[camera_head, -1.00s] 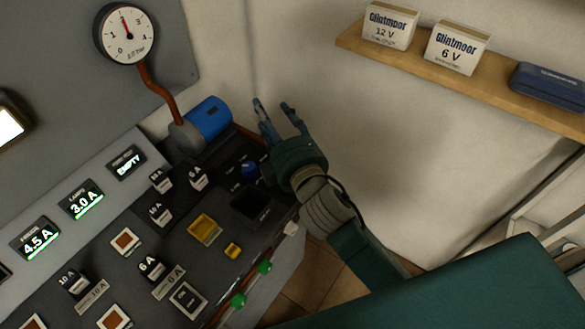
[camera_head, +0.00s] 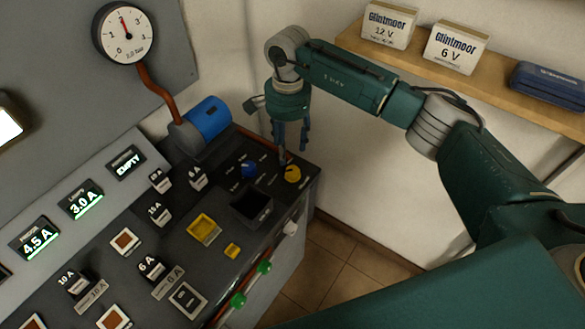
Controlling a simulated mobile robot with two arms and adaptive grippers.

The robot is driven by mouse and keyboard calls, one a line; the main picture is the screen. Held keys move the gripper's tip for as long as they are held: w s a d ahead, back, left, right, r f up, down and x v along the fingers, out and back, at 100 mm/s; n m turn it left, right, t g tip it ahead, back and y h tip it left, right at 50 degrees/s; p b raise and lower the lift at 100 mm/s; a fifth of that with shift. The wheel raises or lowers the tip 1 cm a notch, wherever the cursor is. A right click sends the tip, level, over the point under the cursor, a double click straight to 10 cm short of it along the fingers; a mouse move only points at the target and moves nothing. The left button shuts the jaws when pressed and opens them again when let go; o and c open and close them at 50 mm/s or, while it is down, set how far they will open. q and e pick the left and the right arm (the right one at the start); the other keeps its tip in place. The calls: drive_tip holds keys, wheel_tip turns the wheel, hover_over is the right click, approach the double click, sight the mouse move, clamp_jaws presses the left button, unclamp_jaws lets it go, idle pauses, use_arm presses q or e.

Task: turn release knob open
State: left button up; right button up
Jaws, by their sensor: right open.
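Two round knobs sit at the right end of the dark console: a blue knob (camera_head: 249,170) and a yellow knob (camera_head: 292,174). Their labels are too small to read, so I cannot tell which is the release knob. My right gripper (camera_head: 289,147) is open and empty, pointing down at the console's back right corner. Its fingers are just above the yellow knob in the picture, with one fingertip close to the knob's top edge. I cannot tell whether it touches. My left gripper is not in view.
A square dark recess (camera_head: 251,205) lies in front of the knobs. A blue cylinder (camera_head: 208,118) with a pipe to the gauge (camera_head: 125,34) stands at the back. Fuse blocks and switches cover the left side. A wooden shelf (camera_head: 475,88) with boxes is at right.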

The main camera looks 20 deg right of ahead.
sight(292, 170)
drive_tip(key=shift+h, duration=0.3)
drive_tip(key=f+p, duration=0.1)
drive_tip(key=f, duration=0.2)
drive_tip(key=f+p, duration=0.1)
drive_tip(key=f, duration=0.2)
drive_tip(key=d+f+p, duration=0.1)
drive_tip(key=f, duration=0.2)
drive_tip(key=shift+s+f+p, duration=0.1)
drive_tip(key=shift+p, duration=0.2)
drive_tip(key=shift+d+f, duration=0.1)
drive_tip(key=shift+f, duration=0.55)
drive_tip(key=c, duration=1.1)
